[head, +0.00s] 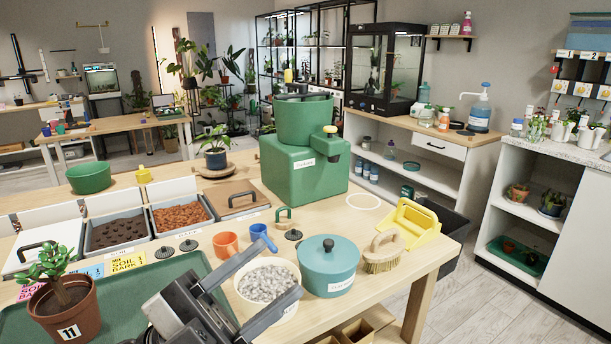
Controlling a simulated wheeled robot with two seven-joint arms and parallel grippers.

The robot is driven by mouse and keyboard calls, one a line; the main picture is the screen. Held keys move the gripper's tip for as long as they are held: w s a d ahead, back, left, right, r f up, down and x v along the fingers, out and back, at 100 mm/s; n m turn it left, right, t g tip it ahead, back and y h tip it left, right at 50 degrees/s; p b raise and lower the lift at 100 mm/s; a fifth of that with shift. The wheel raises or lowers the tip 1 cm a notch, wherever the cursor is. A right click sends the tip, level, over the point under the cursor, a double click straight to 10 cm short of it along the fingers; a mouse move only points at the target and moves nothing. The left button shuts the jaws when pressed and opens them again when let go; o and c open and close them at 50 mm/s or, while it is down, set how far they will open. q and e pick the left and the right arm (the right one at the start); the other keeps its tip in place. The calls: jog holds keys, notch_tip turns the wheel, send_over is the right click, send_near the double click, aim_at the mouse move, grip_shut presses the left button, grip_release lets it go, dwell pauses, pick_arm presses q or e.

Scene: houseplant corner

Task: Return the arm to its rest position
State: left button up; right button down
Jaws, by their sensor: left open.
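My left gripper (280,267) comes in from the bottom of the head view. Its two dark fingers are spread apart, with nothing seen between them but the white bowl of grey pebbles (268,283) below or behind. Whether the fingers touch the bowl I cannot tell. The arm covers part of the green tray (195,265) at the front left. My right gripper is not in view.
A potted plant marked 11 (68,308) stands on the tray left of my arm. A lidded blue pot (328,268), a brush (382,255) and a blue scoop (262,236) lie close by. A green dispenser (303,170) stands behind. The table's right edge is near the yellow dustpan (415,222).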

pick_arm(q)
jog(key=w+a+f+n+t+y+b, duration=0.1)
jog(key=w+a+f+n+t+y, duration=0.15)
jog(key=f+n+t+y, duration=0.45)
jog(key=w+a+f+n+t+y, duration=0.2)
jog(key=a+f+n+y, duration=0.2)
jog(key=f+n+y, duration=0.65)
jog(key=s+a+f+n+g+y, duration=0.1)
jog(key=s+f+n+g, duration=0.2)
jog(key=f, duration=0.6)
jog(key=s+a+f+n+g+y, duration=0.1)
jog(key=s+f+n+g, duration=0.2)
jog(key=s+f, duration=0.4)
notch_tip(320, 180, down, 3)
jog(key=shift+s+a+r+g+b, duration=0.1)
jog(key=shift+s+a+g+b, duration=0.1)
jog(key=shift+a+g+b, duration=0.2)
